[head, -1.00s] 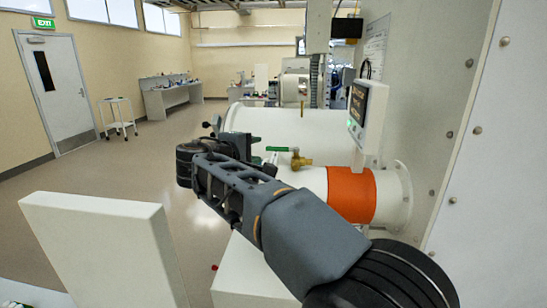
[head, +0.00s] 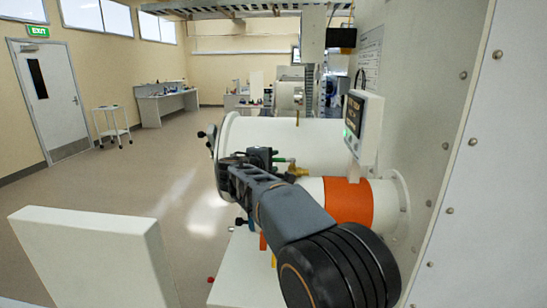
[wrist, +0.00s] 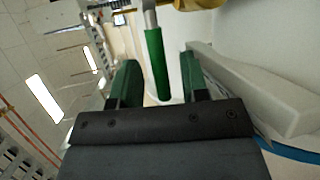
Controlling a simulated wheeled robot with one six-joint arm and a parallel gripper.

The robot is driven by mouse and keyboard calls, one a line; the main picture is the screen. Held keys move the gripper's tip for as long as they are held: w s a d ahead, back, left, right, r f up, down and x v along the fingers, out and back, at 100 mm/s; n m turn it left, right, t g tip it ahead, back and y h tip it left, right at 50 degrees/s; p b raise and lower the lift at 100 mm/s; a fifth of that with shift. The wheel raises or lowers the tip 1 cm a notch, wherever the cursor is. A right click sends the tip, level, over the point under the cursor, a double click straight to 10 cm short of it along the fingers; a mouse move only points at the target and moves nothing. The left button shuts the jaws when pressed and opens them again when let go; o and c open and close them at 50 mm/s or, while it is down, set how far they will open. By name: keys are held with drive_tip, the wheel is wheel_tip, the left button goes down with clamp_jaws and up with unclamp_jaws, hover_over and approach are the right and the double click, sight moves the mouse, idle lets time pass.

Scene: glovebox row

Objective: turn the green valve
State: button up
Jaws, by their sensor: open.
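The green valve handle (head: 285,159) shows as a short green lever by a brass valve body (head: 298,171) on the white cylinder in the head view. In the wrist view the green handle (wrist: 157,62) hangs from a silver stem, with the brass body (wrist: 199,4) at the top edge. My gripper (wrist: 158,62) is open, and the handle appears between its two green-padded fingers with a gap on each side. In the head view my gripper (head: 262,158) is beside the handle, and my arm hides part of the valve area.
An orange band (head: 348,201) wraps the white cylinder right of the valve. A small display panel (head: 364,126) stands above it, near the big grey wall. A white panel (head: 95,250) is at front left. The floor (head: 130,185) to the left is clear.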

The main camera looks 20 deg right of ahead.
drive_tip(key=shift+x, duration=0.8)
drive_tip(key=shift+c, duration=0.4)
clamp_jaws()
drive_tip(key=shift+d, duration=0.15)
